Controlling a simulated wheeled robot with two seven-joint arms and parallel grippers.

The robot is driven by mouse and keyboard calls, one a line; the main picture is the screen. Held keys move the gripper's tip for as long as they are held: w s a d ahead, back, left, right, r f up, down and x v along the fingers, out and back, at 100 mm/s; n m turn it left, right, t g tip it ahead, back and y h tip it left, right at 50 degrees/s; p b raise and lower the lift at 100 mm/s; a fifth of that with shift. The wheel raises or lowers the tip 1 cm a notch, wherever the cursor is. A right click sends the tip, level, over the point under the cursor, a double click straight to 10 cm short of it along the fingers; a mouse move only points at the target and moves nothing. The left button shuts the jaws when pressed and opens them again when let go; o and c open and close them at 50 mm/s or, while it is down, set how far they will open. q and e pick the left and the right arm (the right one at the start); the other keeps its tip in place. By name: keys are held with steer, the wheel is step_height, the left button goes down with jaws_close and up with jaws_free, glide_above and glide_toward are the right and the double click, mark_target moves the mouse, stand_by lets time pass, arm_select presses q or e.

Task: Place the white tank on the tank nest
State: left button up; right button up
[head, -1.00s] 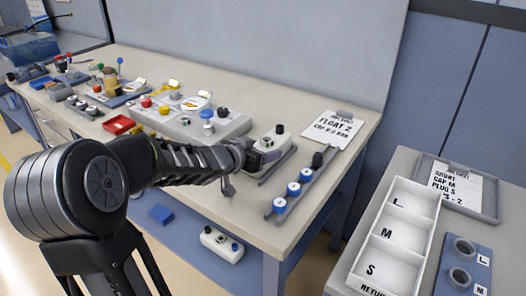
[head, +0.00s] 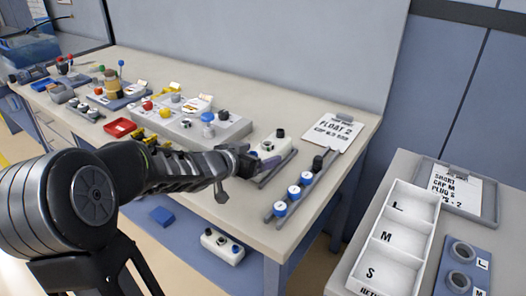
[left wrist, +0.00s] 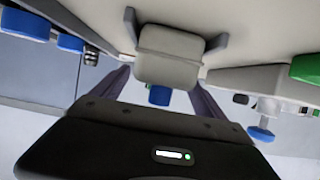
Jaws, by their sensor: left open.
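The white tank (head: 269,147), with dark caps on top, stands upright near the right end of the bench. It appears to stand on the tank nest (head: 280,168), whose grey edge shows beside it. In the left wrist view the tank (left wrist: 170,58) sits between two grey brackets of the nest (left wrist: 217,43), with a blue part at its near end. My left gripper (head: 247,163) is just left of the tank and partly hides it. In the left wrist view its fingers (left wrist: 160,88) are apart, with the tank beyond or between the tips; contact is unclear. My right gripper is out of view.
A rail (head: 300,188) with blue-and-white caps lies to the right of the nest, near a FLOAT 2 clipboard (head: 335,130). A grey fixture block (head: 225,128) stands behind left. Another white part (head: 222,245) lies below the bench. A white sorting tray (head: 400,235) stands right.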

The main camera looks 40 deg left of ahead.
arm_select(q)
steer(key=p+v, duration=0.2)
steer(key=v, duration=0.6)
steer(key=shift+s+r+p, duration=0.1)
steer(key=shift+r+p, duration=0.15)
steer(key=shift+p, duration=0.1)
steer(key=shift+s+d, duration=0.1)
steer(key=shift+s, duration=0.45)
